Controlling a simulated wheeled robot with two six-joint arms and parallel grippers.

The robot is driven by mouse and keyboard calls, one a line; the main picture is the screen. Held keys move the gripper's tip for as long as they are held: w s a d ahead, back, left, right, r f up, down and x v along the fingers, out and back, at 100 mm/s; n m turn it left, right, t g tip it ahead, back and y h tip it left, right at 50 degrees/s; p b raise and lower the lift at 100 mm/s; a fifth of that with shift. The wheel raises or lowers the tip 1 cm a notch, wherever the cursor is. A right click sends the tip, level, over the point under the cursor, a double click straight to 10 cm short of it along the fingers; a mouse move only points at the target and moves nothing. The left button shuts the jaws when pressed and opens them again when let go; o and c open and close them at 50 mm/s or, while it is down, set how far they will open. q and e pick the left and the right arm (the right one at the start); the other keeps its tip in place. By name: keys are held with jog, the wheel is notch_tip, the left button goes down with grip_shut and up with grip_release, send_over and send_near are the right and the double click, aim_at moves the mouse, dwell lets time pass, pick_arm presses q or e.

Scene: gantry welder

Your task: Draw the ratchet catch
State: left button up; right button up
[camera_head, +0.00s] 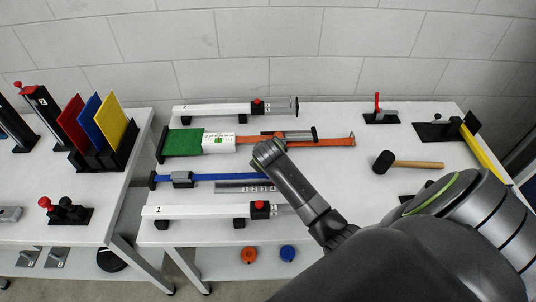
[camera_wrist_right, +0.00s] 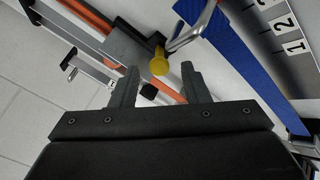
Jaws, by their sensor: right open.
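An orange strap (camera_head: 335,140) runs across the bench, with a grey metal ratchet (camera_head: 300,134) on it. In the right wrist view, the ratchet's grey body (camera_wrist_right: 132,43) sits over the orange strap (camera_wrist_right: 88,14). A yellow round knob (camera_wrist_right: 159,64) stands beside it, with a bent silver bar (camera_wrist_right: 196,30) next to it. My right gripper (camera_wrist_right: 160,86) is open and empty, its two fingers pointing toward the knob, which shows between and just beyond the tips. I cannot tell whether they touch. In the head view my right gripper (camera_head: 266,152) hides part of the ratchet. My left gripper is not in view.
A blue strap (camera_head: 220,177) and a numbered scale (camera_head: 245,187) lie nearer. White bars (camera_head: 190,211) with red knobs lie at front and back. A mallet (camera_head: 410,163) lies to the right. A rack of coloured plates (camera_head: 98,130) stands left.

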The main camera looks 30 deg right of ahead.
jog(key=b+v, duration=0.1)
jog(key=v, duration=1.5)
jog(key=shift+s, duration=0.1)
